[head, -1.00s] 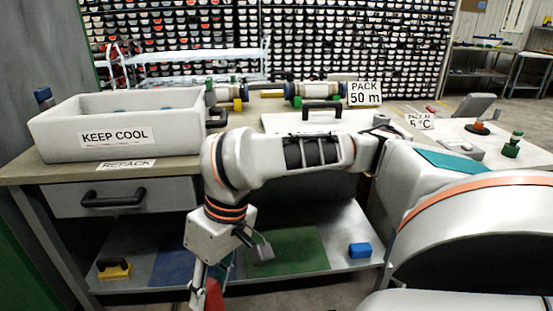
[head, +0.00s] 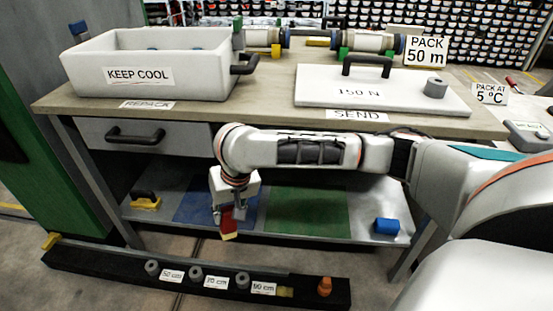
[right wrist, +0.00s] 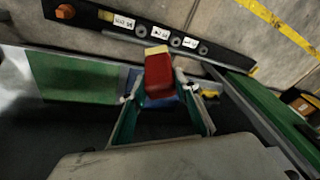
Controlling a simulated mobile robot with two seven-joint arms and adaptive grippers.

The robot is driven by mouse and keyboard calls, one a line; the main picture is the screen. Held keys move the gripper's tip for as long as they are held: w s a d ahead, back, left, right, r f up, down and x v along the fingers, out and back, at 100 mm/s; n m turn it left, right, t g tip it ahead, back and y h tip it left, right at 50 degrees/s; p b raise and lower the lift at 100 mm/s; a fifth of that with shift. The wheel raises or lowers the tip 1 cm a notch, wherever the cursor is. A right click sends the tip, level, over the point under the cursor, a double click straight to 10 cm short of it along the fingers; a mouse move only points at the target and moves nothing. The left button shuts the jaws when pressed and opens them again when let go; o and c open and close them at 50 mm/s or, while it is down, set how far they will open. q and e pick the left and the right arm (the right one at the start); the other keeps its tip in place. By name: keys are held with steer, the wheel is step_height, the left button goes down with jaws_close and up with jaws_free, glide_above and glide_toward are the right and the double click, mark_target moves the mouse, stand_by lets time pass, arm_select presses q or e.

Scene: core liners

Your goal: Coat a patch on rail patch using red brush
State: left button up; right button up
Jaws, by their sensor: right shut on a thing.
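My right gripper (head: 233,208) hangs below the workbench top in the head view. It is shut on the red brush (head: 228,222), whose pale yellow tip points down. In the right wrist view the brush (right wrist: 158,76) sits between the two fingers (right wrist: 160,105), its tip pointing away. A long black rail (head: 130,265) lies on the floor in front of the bench, apart from the brush. It bears labels reading 50 cm, 70 cm and 90 cm beside grey knobs, and a small yellowish patch (head: 285,291) near its right end. My left gripper is out of view.
The bench's lower shelf (head: 360,232) holds a blue mat, a green mat (head: 305,208), a yellow-black tool (head: 146,200) and a blue block (head: 386,226). An orange cone-like piece (head: 324,286) stands on the rail's right end. The KEEP COOL tub (head: 190,83) sits above.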

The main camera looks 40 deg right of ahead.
mark_target(234, 224)
steer(key=w+d+f+m+h, duration=0.1)
steer(key=d+f, duration=0.2)
steer(key=f, duration=0.6)
steer(key=w+d+f+m+h, duration=0.1)
steer(key=d+f, duration=0.1)
steer(key=f, duration=0.7)
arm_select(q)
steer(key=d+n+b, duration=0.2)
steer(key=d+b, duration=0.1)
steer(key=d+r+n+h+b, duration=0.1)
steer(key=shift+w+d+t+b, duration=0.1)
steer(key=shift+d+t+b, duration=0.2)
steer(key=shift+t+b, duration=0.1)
arm_select(e)
steer(key=s+d+f, duration=0.2)
steer(key=f, duration=0.5)
steer(key=s+d+f, duration=0.2)
steer(key=s+f, duration=0.1)
steer(key=f, duration=0.4)
steer(key=s+d+f+h, duration=0.1)
steer(key=s+d+f, duration=0.1)
steer(key=f, duration=0.5)
steer(key=shift+s+f+m+t, duration=0.3)
steer(key=shift+s, duration=0.05)
